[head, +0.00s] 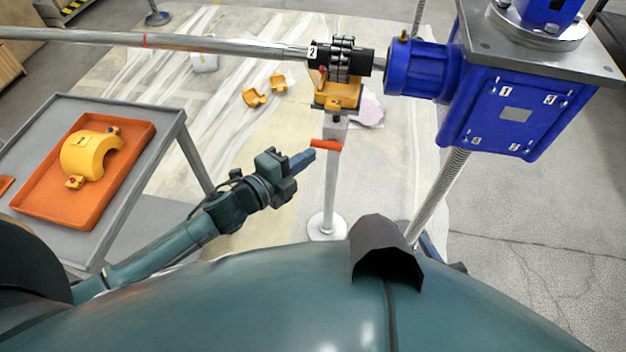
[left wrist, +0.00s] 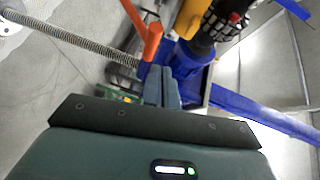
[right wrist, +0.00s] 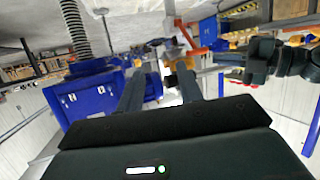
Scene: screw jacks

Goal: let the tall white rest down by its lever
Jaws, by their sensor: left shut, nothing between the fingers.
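The tall white rest (head: 330,190) stands upright on a round base in the head view. Its yellow cradle (head: 338,97) is directly under the black coupling marked 2 (head: 340,58); I cannot tell whether they touch. Its orange lever (head: 326,144) sticks out to the left below the cradle, and also shows in the left wrist view (left wrist: 152,42). My left gripper (head: 308,156) is shut and empty, its fingertips close to the lever's left end; contact is unclear. My right gripper (right wrist: 155,80) shows only in the right wrist view, fingers apart and nothing between them.
A long steel shaft (head: 200,42) runs left from the coupling. A blue gearbox (head: 510,110) with a threaded screw (head: 440,195) stands right of the rest. A grey cart (head: 172,115) carries an orange tray (head: 142,160) with a yellow half-shell (head: 88,152). Yellow pieces (head: 255,97) lie on the floor sheet.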

